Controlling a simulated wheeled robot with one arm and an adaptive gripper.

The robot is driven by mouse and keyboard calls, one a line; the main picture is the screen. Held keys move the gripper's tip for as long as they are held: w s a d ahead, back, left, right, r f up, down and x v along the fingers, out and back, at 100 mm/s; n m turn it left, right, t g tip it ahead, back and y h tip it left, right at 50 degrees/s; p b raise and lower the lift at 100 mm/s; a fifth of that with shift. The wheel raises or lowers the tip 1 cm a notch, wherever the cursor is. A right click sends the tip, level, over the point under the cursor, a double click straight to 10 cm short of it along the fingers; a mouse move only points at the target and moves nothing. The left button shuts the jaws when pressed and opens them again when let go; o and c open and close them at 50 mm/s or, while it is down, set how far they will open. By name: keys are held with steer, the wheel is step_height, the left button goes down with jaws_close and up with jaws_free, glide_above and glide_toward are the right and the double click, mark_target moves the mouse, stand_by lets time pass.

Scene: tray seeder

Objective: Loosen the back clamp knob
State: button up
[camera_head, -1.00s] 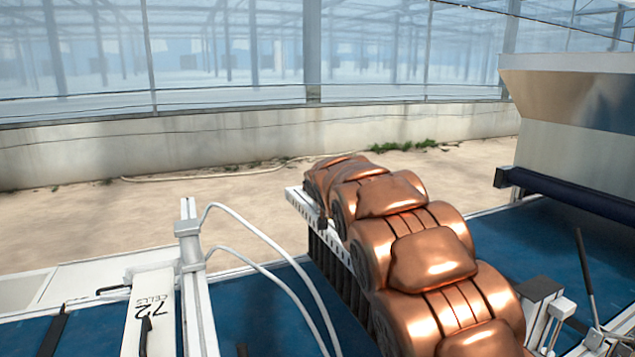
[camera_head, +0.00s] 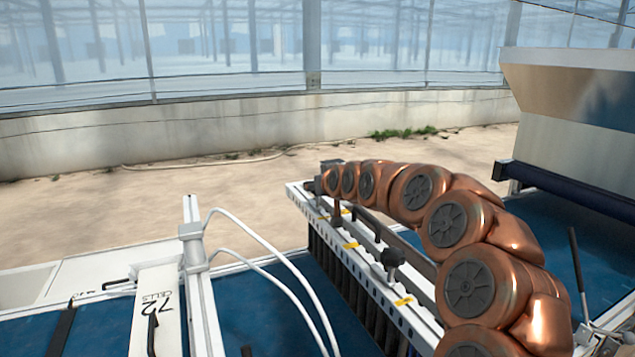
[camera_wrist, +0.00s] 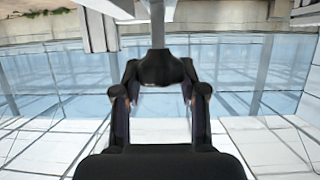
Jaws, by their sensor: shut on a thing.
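In the wrist view a black clamp knob (camera_wrist: 160,68) on a grey stem sits between the two fingers of my gripper (camera_wrist: 160,76), which is shut on it. In the head view my copper arm reaches to the far end of the white perforated bar (camera_head: 362,272). The gripper and the back knob are small and largely hidden there by the arm. Another black clamp knob (camera_head: 392,258) stands upright on the nearer part of the bar, apart from the arm.
A metal hopper (camera_head: 570,110) with a dark roller stands at the right. White hoses (camera_head: 275,255) curve beside a white upright at the left. A plate marked 72 cells (camera_head: 152,310) lies at the lower left. Blue belt (camera_head: 285,310) shows between them.

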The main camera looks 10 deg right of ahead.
steer(key=shift+r+n+y, duration=0.1)
steer(key=shift+n+y, duration=0.2)
steer(key=shift+y, duration=0.1)
stand_by(0.4)
steer(key=o, duration=1.2)
steer(key=shift+c, duration=0.2)
steer(key=shift+s, duration=0.1)
steer(key=v, duration=1.1)
steer(key=shift+s, duration=0.4)
steer(key=shift+d+r, duration=0.1)
